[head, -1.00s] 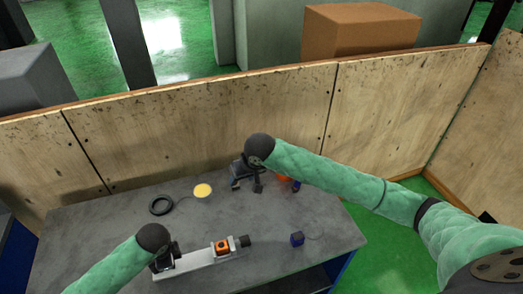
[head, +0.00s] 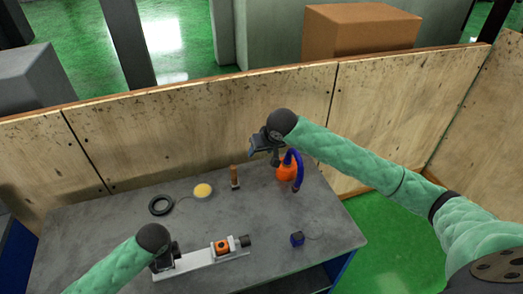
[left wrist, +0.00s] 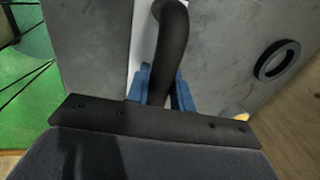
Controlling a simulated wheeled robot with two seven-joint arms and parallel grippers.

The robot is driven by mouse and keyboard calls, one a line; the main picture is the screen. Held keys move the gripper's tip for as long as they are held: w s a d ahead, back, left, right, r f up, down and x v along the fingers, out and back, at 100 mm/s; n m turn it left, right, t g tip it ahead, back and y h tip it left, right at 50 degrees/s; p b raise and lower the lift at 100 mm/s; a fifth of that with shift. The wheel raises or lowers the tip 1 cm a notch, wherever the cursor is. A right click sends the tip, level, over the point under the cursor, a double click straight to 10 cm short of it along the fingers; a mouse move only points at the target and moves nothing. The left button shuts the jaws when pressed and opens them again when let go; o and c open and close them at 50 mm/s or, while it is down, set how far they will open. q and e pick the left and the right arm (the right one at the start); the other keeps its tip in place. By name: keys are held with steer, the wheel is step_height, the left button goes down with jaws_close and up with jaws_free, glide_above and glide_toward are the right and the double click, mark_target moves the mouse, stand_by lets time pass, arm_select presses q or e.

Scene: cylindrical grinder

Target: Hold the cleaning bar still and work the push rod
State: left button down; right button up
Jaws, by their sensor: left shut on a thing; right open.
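A long light-grey bar (head: 195,262) lies on the table at the front left, which I take to be the cleaning bar. It carries an orange and black block (head: 221,247), and a dark knob (head: 244,241) sits at its right end. I cannot tell which part is the push rod. My left gripper (head: 167,261) is at the bar's left end. In the left wrist view its blue fingers are shut on a black curved handle (left wrist: 171,45). My right gripper (head: 256,147) is open and empty, in the air above the back of the table, left of an orange bottle.
The orange bottle (head: 286,171) has a blue curved tube (head: 298,166). A brown-handled upright tool (head: 234,177), a yellow disc (head: 202,190) and a black ring (head: 161,205) are on the table. A wooden wall (head: 200,125) closes the back.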

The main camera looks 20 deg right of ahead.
arm_select(q)
steer(key=c, duration=1.1)
jaws_free()
steer(key=shift+c, duration=0.2)
step_height(320, 180, up, 12)
steer(key=s, duration=0.2)
steer(key=shift+f, duration=0.15)
steer(key=shift+s, duration=0.1)
